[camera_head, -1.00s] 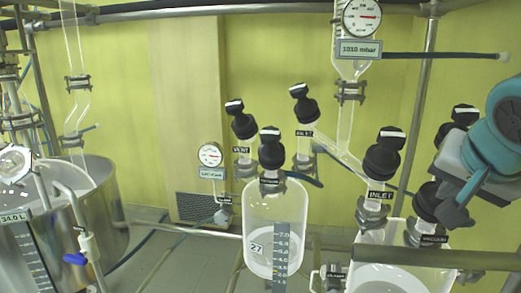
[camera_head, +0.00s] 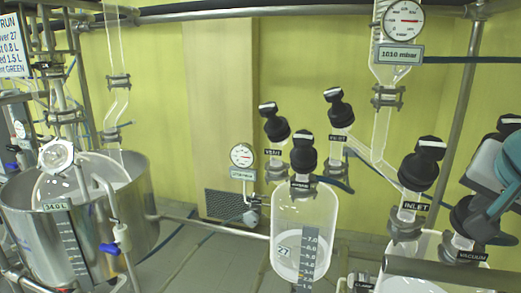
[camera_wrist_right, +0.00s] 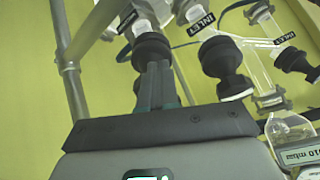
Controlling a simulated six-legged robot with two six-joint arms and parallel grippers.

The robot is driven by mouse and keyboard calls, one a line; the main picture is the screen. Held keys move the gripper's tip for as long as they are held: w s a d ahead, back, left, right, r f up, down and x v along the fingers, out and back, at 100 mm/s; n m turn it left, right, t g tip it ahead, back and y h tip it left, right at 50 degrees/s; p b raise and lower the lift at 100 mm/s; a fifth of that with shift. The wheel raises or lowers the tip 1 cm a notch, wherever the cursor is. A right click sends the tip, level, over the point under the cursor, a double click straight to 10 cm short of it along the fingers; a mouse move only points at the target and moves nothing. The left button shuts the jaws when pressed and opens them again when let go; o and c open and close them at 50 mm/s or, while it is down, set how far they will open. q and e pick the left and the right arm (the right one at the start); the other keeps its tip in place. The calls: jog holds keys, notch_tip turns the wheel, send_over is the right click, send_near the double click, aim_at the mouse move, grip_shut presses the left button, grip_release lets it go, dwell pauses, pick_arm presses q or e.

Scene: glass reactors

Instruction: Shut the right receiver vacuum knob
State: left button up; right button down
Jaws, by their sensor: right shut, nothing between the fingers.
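The right receiver (camera_head: 420,245) is a clear glass vessel at the lower right of the head view. Its vacuum knob (camera_head: 463,217) is black and stands above the VACUUM label (camera_head: 472,256). My right gripper (camera_head: 490,203) is at this knob from the upper right and covers part of it. In the right wrist view the fingers (camera_wrist_right: 159,84) are together, with nothing between them, and their tips overlap the dark knob (camera_wrist_right: 150,47). I cannot tell whether they touch it. The knob's top is partly hidden. My left gripper is not in view.
The black INLET knob (camera_head: 422,163) stands close on the left and also shows in the wrist view (camera_wrist_right: 222,62). Another black knob (camera_head: 509,125) is behind my gripper. The left receiver (camera_head: 303,230) and a steel pot (camera_head: 130,200) stand further left. A metal bar (camera_head: 450,273) crosses in front.

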jog(key=p+v, duration=0.4)
jog(key=v, duration=0.2)
jog(key=shift+w+d+r, duration=0.25)
jog(key=shift+r, duration=0.1)
jog(key=d+f+b, duration=0.3)
jog(key=d+f, duration=0.1)
jog(key=f, duration=0.1)
jog(key=shift+w+f+b, duration=0.3)
jog(key=shift+w+f, duration=0.05)
jog(key=shift+w, duration=0.05)
dwell(0.3)
